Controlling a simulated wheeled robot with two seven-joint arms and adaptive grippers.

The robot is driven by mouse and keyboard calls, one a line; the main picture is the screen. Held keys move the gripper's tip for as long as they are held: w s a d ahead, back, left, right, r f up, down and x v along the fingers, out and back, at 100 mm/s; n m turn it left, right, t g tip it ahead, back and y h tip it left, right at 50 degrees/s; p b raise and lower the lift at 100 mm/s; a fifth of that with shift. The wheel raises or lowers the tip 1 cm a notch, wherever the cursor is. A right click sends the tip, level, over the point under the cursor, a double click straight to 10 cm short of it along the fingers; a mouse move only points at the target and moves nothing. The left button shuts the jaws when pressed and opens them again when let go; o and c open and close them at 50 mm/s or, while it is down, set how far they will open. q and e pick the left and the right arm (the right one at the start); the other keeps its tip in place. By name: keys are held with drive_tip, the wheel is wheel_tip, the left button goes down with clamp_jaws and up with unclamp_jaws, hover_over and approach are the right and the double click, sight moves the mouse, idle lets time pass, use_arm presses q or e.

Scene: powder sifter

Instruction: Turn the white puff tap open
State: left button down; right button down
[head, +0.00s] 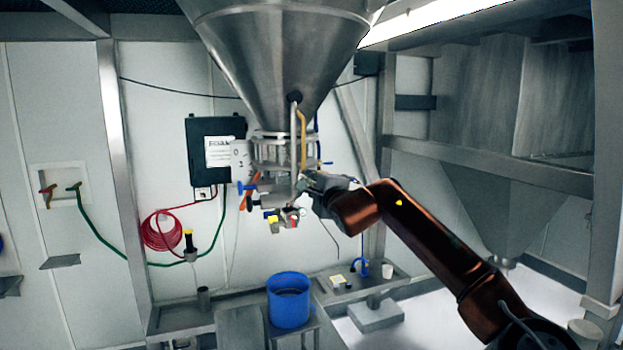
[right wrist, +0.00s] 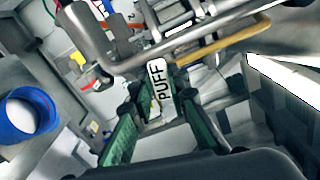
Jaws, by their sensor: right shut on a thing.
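The white puff tap (right wrist: 157,85) shows in the right wrist view as a white handle with the black word PUFF. It lies between the green-padded fingers of my right gripper (right wrist: 158,108), which is shut on it. In the head view my right gripper (head: 308,184) is at the valves and pipes below the steel hopper (head: 285,60). There the gripper hides the tap. My left gripper is in neither view.
Steel and yellow pipes (head: 303,140) run down close beside my right gripper. Coloured valves (head: 275,218) hang just left of and below it. A blue bucket (head: 289,308) stands on a stand below. A black box (head: 203,132) is on the wall behind.

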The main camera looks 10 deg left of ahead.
drive_tip(key=shift+a+f+n, duration=0.1)
drive_tip(key=shift+f+n, duration=0.4)
drive_tip(key=shift+n, duration=0.6)
drive_tip(key=shift+f, duration=0.1)
drive_tip(key=c, duration=1.8)
unclamp_jaws()
drive_tip(key=shift+s, duration=0.1)
drive_tip(key=shift+c, duration=0.2)
drive_tip(key=v, duration=0.7)
drive_tip(key=shift+s, duration=0.2)
